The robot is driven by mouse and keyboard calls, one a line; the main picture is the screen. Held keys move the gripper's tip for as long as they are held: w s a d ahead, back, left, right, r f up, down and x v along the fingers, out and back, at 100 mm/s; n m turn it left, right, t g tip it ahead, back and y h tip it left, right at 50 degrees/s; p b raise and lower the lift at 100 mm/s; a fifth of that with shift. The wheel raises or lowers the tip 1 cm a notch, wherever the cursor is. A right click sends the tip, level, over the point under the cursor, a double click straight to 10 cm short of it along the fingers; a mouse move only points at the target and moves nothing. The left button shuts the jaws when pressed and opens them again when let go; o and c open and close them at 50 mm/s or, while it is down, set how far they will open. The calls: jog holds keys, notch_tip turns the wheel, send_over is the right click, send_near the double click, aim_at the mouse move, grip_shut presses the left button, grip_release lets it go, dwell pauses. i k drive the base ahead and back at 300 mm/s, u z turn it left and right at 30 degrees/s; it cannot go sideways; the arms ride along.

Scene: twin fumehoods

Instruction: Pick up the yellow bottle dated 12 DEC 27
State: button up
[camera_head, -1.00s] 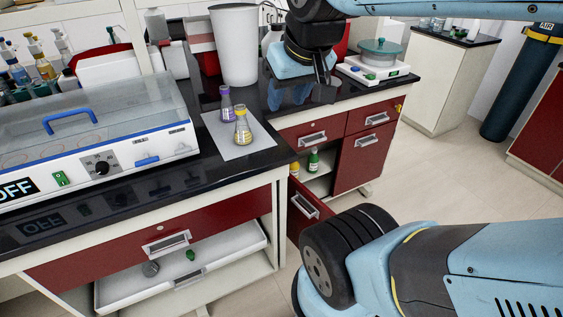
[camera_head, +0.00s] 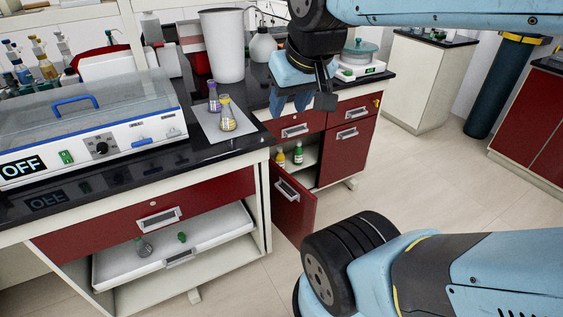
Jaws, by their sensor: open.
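A small yellow bottle (camera_head: 280,158) stands inside the open red cabinet below the far counter, left of a green bottle (camera_head: 298,153). Its date is too small to read. My gripper (camera_head: 325,98) is above and to the right of the yellow bottle in the picture, in front of the far counter. It is open, and I see nothing between its fingers. The fingers are partly hidden by each other and by my wrist.
The open red cabinet door (camera_head: 293,205) juts toward me below the bottles. Two flasks, one purple-topped (camera_head: 213,97) and one yellow-topped (camera_head: 227,115), stand on a pale mat. A pulled-out white tray (camera_head: 110,262) is at lower left. Floor (camera_head: 400,180) at right is clear.

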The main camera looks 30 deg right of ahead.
aim_at(280, 157)
jog(key=k, duration=0.8)
jog(key=z, duration=0.45)
jog(key=i, duration=1)
jog(key=u, duration=0.05)
jog(key=k, duration=0.6)
jog(key=z, duration=0.35)
jog(key=i, duration=1.2)
jog(key=u, duration=0.5)
